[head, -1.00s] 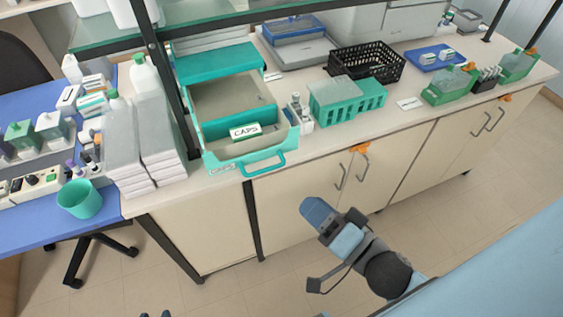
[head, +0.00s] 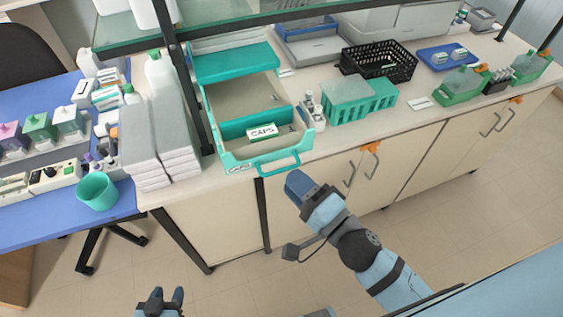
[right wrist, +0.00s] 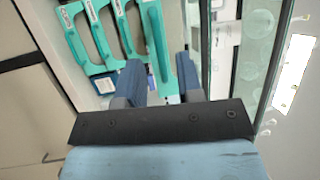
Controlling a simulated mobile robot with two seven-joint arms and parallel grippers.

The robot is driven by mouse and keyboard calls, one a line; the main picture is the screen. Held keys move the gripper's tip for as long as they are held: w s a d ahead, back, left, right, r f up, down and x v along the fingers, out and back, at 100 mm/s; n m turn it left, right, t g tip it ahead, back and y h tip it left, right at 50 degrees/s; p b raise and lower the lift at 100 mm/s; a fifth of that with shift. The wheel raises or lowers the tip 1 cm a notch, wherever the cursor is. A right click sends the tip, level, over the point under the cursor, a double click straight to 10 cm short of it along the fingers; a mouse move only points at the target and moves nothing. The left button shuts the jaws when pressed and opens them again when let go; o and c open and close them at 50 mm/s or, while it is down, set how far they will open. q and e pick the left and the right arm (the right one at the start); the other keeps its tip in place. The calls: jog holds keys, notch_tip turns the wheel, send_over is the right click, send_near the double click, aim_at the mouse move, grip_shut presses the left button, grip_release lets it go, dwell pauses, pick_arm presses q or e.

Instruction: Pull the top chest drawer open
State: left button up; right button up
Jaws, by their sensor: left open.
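The teal drawer chest (head: 237,62) stands on the bench. A drawer below its top panel (head: 226,150) stands pulled out, with a box labelled CAPS inside. Its teal loop handle (head: 280,168) sticks out at the front over the bench edge. My right gripper (head: 293,183) is just below and right of this handle in the head view, apparently apart from it. In the right wrist view my right gripper (right wrist: 162,80) has its fingers apart, with several teal handles (right wrist: 157,45) beyond them. My left gripper (head: 161,298) is open and empty, low over the floor.
A teal rack (head: 345,112), a black basket (head: 378,65) and green holders (head: 460,88) stand on the bench right of the chest. White stacks (head: 165,150) and a dark shelf post (head: 190,90) stand left of it. The floor in front is clear.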

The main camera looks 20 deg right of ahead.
aim_at(281, 169)
jog(key=shift+p+x, duration=0.55)
jog(key=shift+x, duration=1.65)
grip_shut()
